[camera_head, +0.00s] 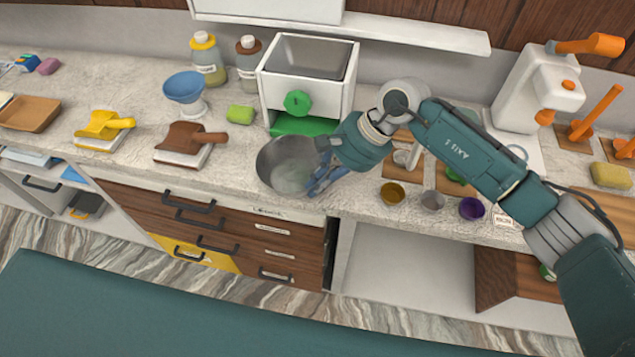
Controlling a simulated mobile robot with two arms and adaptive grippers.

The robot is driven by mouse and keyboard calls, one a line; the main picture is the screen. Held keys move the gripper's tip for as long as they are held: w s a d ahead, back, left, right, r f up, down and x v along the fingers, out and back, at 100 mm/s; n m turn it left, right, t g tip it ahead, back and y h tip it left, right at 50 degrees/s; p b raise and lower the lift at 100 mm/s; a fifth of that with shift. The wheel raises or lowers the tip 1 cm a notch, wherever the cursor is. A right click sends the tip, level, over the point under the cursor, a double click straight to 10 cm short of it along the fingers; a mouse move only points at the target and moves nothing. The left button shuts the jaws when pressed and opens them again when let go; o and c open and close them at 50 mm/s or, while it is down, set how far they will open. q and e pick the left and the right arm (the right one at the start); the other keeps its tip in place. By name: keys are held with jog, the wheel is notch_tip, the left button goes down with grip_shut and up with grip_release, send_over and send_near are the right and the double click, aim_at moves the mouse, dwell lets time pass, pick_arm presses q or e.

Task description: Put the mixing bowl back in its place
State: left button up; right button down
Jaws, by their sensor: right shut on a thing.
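The mixing bowl (277,163) is a grey metal bowl at the front edge of the counter, in the middle of the head view. It looks upright, with something pale at its bottom. My right gripper (322,180) is shut on the bowl's right rim. The gripper's wrist covers part of the bowl's right side, and whether its base touches the counter is hard to tell. My left gripper is not in view.
A white machine (352,93) with a green knob stands behind the bowl. Small brown, grey and purple cups (472,208) stand to the right. Drawers (205,225) are below.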

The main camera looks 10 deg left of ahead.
jog(key=shift+f+b, duration=0.35)
jog(key=shift+b, duration=0.05)
jog(key=c, duration=1.8)
grip_release()
jog(key=shift+r, duration=0.1)
jog(key=shift+c, duration=0.2)
jog(key=v, duration=1.2)
